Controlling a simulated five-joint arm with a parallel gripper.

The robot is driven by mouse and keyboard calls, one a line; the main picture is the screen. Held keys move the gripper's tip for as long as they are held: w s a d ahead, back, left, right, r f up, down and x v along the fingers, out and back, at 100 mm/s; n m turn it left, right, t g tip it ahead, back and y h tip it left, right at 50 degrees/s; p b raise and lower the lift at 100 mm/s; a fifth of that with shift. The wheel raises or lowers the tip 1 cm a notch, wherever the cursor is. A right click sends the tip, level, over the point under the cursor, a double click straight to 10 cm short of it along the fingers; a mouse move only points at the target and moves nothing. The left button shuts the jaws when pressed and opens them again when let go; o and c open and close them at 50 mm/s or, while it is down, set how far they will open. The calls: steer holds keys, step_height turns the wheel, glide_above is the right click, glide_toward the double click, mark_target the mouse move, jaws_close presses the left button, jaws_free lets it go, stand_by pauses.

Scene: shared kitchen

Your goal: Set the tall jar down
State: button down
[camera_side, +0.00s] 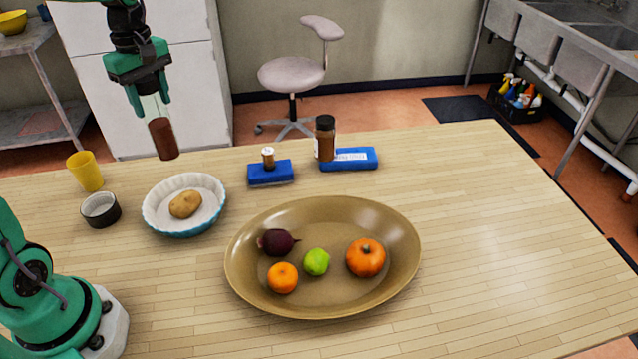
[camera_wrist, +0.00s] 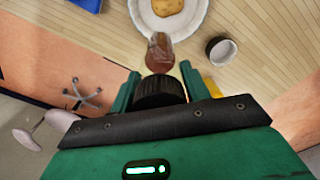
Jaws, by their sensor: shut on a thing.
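My gripper (camera_side: 152,100) is shut on a tall jar (camera_side: 163,139) with clear glass and brown contents, held in the air at the upper left. The jar is slightly tilted in the side view, above and behind the white dish. In the wrist view my gripper (camera_wrist: 160,78) has its fingers on either side of the jar's black lid (camera_wrist: 160,92). The brown glass body of the jar (camera_wrist: 160,50) shows beyond the lid. A similar jar (camera_side: 325,140) with a black lid stands at a blue block (camera_side: 358,158) at the back of the table.
A small jar (camera_side: 268,157) stands on another blue block (camera_side: 270,175). A white fluted dish (camera_side: 158,207) holds a potato (camera_side: 185,204). A yellow cup (camera_side: 86,172) and dark bowl (camera_side: 100,209) stand left. A brown platter (camera_side: 340,300) holds produce. The table's right side is clear.

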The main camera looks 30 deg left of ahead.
steer(key=shift+s+a, duration=0.4)
steer(key=shift+a, duration=0.05)
steer(key=s+a+f, duration=0.1)
steer(key=a+f, duration=0.6)
steer(key=a, duration=0.4)
steer(key=shift+s+a, duration=0.15)
steer(key=shift+a, duration=0.15)
steer(key=shift+f, duration=2.15)
steer(key=c, duration=0.7)
jaws_free()
